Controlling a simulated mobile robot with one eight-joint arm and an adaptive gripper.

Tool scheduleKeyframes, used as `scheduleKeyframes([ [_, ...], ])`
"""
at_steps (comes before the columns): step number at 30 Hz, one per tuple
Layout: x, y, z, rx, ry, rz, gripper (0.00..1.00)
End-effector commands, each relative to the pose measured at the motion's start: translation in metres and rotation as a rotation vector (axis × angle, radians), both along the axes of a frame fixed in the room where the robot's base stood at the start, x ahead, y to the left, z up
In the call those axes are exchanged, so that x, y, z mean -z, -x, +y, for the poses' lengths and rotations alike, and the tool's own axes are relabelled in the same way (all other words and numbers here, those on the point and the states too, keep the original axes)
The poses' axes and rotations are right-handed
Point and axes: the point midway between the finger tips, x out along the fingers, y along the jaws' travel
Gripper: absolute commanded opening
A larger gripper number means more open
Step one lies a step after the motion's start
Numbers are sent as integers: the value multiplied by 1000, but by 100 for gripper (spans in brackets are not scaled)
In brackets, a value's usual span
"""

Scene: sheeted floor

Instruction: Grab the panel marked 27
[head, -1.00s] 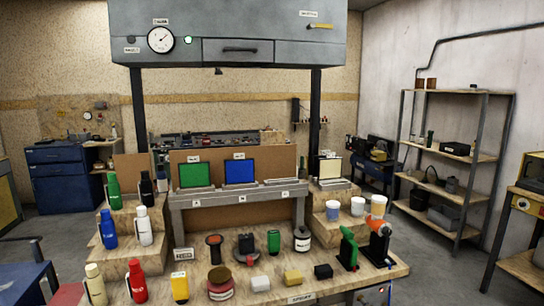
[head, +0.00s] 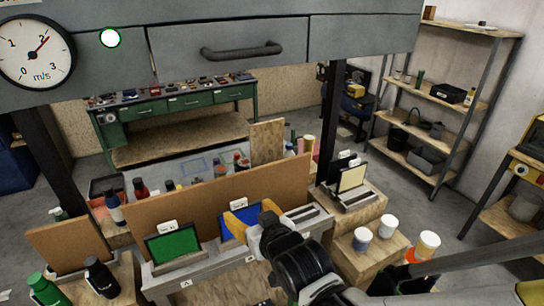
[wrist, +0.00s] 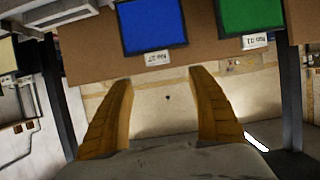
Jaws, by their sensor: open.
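In the wrist view, a blue panel (wrist: 152,24) is at the top centre. A small white label (wrist: 156,57) beside it seems to read 27, though it is blurred. A green panel (wrist: 252,16) with its own label is to its right. In the head view, the blue panel (head: 249,216) is partly hidden by my gripper, and the green panel (head: 173,244) stands to its left. My gripper (head: 254,213) has orange fingers, spread apart and empty. They point toward the blue panel; I cannot tell if they touch it. The fingers also frame the wrist view (wrist: 162,78).
The panels stand on a grey rack (head: 160,282) before a brown board (head: 200,195). A cream panel (head: 352,178) stands on a wooden step to the right. Cups (head: 388,226) and bottles (head: 45,290) flank the rack. A grey hood (head: 240,45) hangs above, on dark posts.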

Motion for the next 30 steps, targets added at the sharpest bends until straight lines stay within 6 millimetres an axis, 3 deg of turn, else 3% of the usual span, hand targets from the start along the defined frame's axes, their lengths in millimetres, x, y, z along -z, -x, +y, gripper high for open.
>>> scheduleKeyframes([
  [6,16,-28,17,1,0,0,68],
  [14,24,-46,26,1,0,1,68],
  [21,40,-74,39,2,0,1,68],
  [30,43,-81,44,1,0,1,68],
])
